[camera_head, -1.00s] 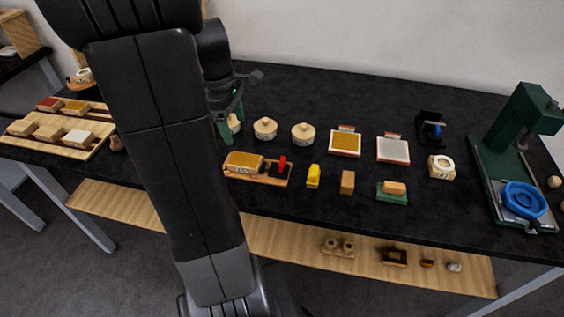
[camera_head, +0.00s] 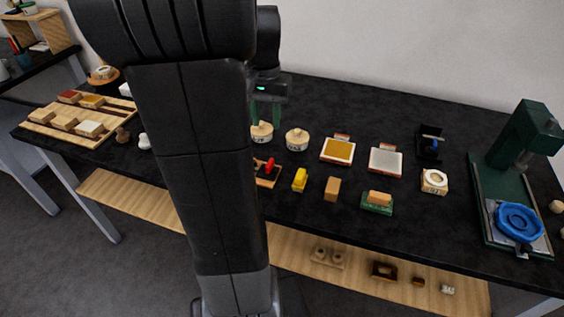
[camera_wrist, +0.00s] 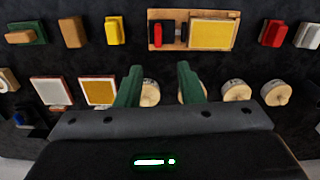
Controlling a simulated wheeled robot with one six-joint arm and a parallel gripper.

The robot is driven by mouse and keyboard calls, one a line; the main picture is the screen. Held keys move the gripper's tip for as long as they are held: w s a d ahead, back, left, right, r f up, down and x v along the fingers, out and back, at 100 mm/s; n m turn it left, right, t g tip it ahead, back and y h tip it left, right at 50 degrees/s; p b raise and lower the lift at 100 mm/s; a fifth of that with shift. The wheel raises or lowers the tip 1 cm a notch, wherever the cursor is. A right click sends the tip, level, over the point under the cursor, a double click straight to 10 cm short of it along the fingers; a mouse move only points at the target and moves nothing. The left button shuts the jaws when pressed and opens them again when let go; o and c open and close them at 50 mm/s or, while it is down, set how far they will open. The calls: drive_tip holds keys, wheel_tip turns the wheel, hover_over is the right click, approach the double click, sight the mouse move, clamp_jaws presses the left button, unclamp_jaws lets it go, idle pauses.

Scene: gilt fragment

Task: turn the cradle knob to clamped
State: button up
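The cradle is a wooden base (camera_wrist: 155,45) holding a block with a yellow top (camera_wrist: 214,34). Its red knob (camera_wrist: 167,34) stands at one end, with a black part beside it. In the head view the red knob (camera_head: 270,165) shows just right of my arm, and my arm hides most of the cradle. My gripper (camera_head: 265,118) points down above the row of round lidded pots, behind the cradle. In the wrist view my gripper (camera_wrist: 159,76) has its two green fingers apart with nothing held between them. The cradle lies beyond the fingertips, not touching them. I cannot read the knob's setting.
Round pots (camera_head: 297,139) stand close to the fingers. A yellow block (camera_head: 300,180), a wooden block (camera_head: 332,189) and a green-based block (camera_head: 377,202) stand right of the cradle. A green press (camera_head: 520,140) with a blue ring is far right.

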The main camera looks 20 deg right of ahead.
sight(270, 163)
drive_tip(key=shift+m, duration=0.5)
drive_tip(key=f, duration=1.3)
drive_tip(key=shift+s+d+f+b, duration=0.15)
drive_tip(key=shift+d+f+b, duration=0.05)
drive_tip(key=shift+f+b, duration=0.1)
clamp_jaws()
